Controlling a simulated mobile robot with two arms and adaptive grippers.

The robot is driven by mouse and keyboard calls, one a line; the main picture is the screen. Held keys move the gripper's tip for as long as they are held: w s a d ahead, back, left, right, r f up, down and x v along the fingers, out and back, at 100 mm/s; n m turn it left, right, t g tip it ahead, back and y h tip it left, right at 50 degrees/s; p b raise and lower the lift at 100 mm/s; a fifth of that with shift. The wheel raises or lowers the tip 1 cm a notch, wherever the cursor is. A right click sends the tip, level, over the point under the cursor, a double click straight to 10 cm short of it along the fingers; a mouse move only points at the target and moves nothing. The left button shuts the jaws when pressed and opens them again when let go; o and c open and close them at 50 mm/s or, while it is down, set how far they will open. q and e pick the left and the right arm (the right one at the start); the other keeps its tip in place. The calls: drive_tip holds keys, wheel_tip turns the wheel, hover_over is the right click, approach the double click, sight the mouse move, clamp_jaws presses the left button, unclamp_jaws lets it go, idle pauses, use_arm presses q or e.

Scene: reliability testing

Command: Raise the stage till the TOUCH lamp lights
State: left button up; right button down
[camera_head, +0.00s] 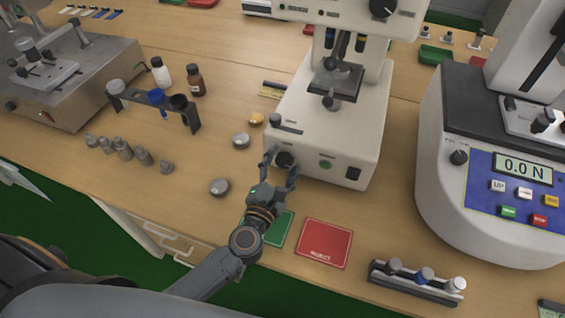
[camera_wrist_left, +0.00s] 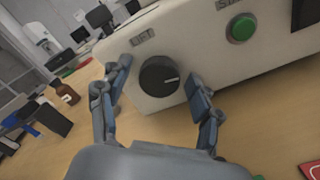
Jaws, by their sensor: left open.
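The white tester (camera_head: 322,130) stands at the centre back with its small dark stage (camera_head: 336,83) under the head. A black round knob (camera_head: 284,160) sits low on its front left; it shows large in the left wrist view (camera_wrist_left: 159,77), with a white line pointing right. My left gripper (camera_head: 279,168) is open, its fingers on either side of the knob in the picture; I cannot tell whether they touch it. Nothing is held. I cannot make out a TOUCH lamp or whether one is lit. My right gripper is not in view.
A green button (camera_head: 325,164) is right of the knob. A red mat (camera_head: 324,243) and a green mat (camera_head: 281,228) lie in front. Metal discs (camera_head: 219,187) lie to the left. Another machine (camera_head: 490,180) reading 0.0 N stands right, behind a small rack (camera_head: 415,283).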

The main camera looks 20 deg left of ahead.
use_arm(q)
drive_tip(key=shift+c, duration=0.2)
drive_tip(key=c, duration=1.1)
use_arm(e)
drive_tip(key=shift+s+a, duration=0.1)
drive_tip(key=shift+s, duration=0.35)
